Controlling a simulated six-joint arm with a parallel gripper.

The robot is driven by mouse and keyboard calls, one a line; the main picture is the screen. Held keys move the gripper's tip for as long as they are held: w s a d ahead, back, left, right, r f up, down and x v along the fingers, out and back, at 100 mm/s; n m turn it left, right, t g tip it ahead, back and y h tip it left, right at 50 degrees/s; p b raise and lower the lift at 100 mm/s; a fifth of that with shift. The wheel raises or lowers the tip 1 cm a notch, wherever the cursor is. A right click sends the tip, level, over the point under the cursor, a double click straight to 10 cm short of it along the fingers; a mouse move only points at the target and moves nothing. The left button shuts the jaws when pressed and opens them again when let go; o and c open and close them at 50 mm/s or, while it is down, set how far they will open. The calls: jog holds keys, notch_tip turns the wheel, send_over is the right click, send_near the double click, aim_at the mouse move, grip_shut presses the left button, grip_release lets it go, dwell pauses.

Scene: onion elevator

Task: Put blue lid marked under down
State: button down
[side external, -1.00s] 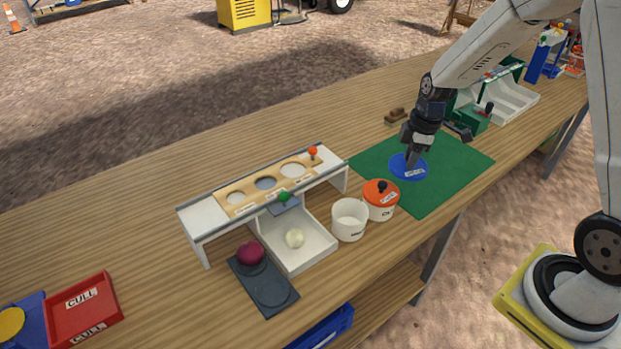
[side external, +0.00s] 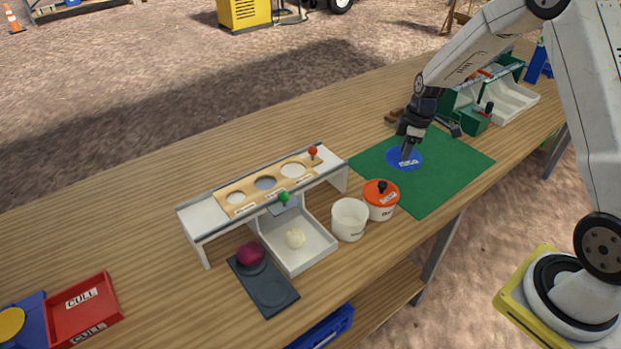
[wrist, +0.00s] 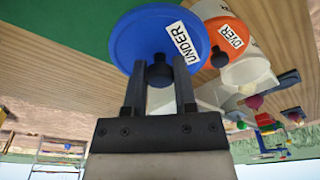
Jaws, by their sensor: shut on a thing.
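The blue lid (side external: 401,161) is round with a white label, which reads UNDER in the wrist view (wrist: 140,32). My gripper (side external: 405,153) is shut on the lid's dark knob (wrist: 160,72), which sits between the two fingers in the wrist view. The lid is over the green mat (side external: 440,168); I cannot tell exactly how high. An open white pot (side external: 349,222) stands on the table left of the mat; its label is too small to read. An orange lid (side external: 380,190) marked OVER sits on a second white pot (side external: 381,212) beside it.
A white rack (side external: 200,218) with round holes stands left of the pots, with a white tray (side external: 310,250) holding a pale onion. A dark plate (side external: 268,290) holds a purple onion. Green and white bins (side external: 510,100) stand at the back right. A red CULL tray (side external: 85,305) is at left.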

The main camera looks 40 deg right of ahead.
jog(key=w+d+f, duration=0.1)
jog(key=w+f, duration=0.1)
jog(key=w, duration=0.3)
send_near(376, 169)
jog(key=shift+s+a+f, duration=0.45)
jog(key=shift+s+f, duration=0.05)
jog(key=shift+f, duration=0.1)
jog(key=shift+w+d+f, duration=0.15)
jog(key=shift+w+f, duration=0.4)
jog(key=shift+f, duration=0.05)
jog(key=shift+w+f, duration=0.3)
jog(key=shift+f, duration=1.55)
jog(key=shift+f, duration=0.15)
jog(key=shift+c, duration=2.1)
grip_release()
